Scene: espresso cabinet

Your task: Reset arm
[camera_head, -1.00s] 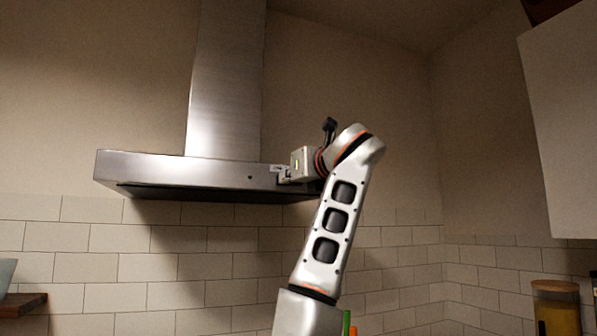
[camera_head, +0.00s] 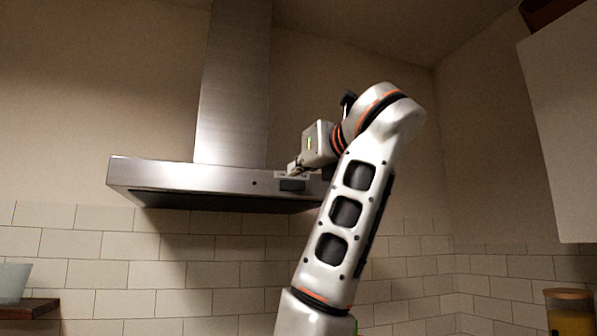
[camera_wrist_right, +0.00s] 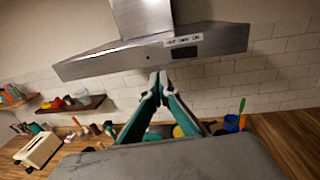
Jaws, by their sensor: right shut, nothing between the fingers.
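My right arm rises from the bottom of the head view and bends left at its top. My right gripper (camera_head: 293,168) is in front of the right part of the steel range hood (camera_head: 190,175). In the right wrist view the two fingers of the right gripper (camera_wrist_right: 160,76) meet at their tips, with nothing between them. The hood's front edge (camera_wrist_right: 110,62) lies beyond the fingertips there, with a white label and a dark panel on its right part. My left gripper is not in view.
A white cabinet (camera_head: 562,130) hangs at the right. A wooden shelf (camera_head: 28,309) with a pale bowl (camera_head: 12,283) is at lower left. A jar (camera_head: 570,312) stands at lower right. The wrist view shows a toaster (camera_wrist_right: 38,150) and a blue utensil holder (camera_wrist_right: 232,124) on the counter.

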